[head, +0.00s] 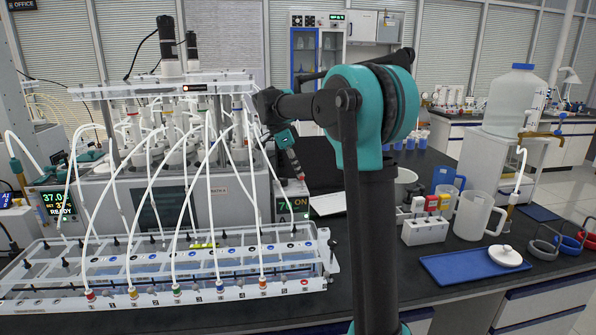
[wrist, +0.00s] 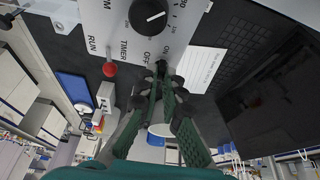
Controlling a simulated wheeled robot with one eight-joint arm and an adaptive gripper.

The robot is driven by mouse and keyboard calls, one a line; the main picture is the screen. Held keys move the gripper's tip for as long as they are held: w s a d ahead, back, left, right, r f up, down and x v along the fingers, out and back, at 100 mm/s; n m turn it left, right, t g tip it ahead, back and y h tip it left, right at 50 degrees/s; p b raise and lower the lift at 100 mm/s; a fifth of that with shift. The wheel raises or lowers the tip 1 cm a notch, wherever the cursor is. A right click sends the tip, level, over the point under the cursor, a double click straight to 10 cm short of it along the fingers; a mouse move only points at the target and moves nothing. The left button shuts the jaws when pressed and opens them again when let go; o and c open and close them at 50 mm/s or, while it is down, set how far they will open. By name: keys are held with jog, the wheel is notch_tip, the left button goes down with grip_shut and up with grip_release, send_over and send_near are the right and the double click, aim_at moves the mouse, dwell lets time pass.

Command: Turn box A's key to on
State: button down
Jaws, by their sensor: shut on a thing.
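Box A (head: 292,213), a grey box with a green-lit display and an "ON" label, stands right of the reactor unit in the head view. In the wrist view its panel (wrist: 120,30) carries RUN, TIMER, OFF and ON labels. My gripper (head: 300,177) reaches down to the box top. In the wrist view my gripper (wrist: 161,72) has its fingers closed together at the panel edge by the OFF and ON labels, shut on the key. The key is mostly hidden by the fingertips, so its exact angle cannot be told.
A black dial (wrist: 148,14) and a red knob (wrist: 110,70) are close to the fingers. A clear rack with white tubes (head: 170,270) stands at the front left. Clear jugs (head: 478,215) and a blue tray (head: 465,268) are on the right.

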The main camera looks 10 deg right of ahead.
jog(key=shift+m, duration=0.4)
jog(key=c, duration=1.7)
grip_release()
